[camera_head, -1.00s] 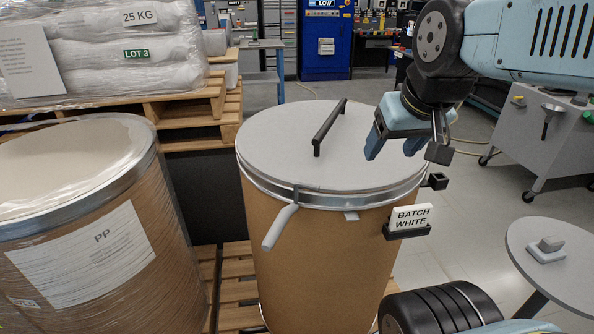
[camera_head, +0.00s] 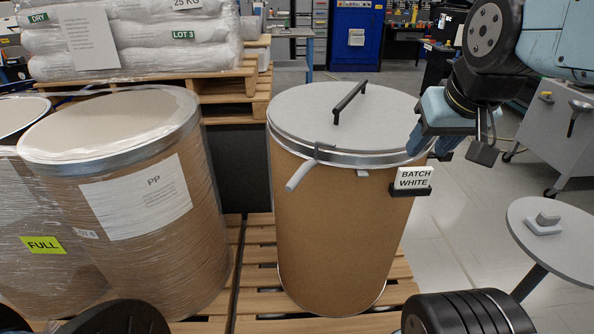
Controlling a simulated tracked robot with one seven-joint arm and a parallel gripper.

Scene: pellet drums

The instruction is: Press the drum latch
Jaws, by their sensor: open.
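A brown fibre drum (camera_head: 335,235) with a grey lid (camera_head: 300,120) stands on a wooden pallet. The lid has a black bar handle (camera_head: 350,101) and a metal clamp ring around its edge. The grey latch lever (camera_head: 301,174) hangs from the ring at the front left, angled outward, down and left. A small grey tab (camera_head: 362,173) shows below the ring. My gripper (camera_head: 428,147) is open and empty, pointing down at the lid's right edge, well to the right of the lever. Whether it touches the drum I cannot tell.
A "BATCH WHITE" card (camera_head: 414,177) sits in a black holder on the drum's right side. A wrapped drum (camera_head: 150,240) stands close on the left. A round table (camera_head: 560,245) with a grey block is at right. Floor between drum and table is clear.

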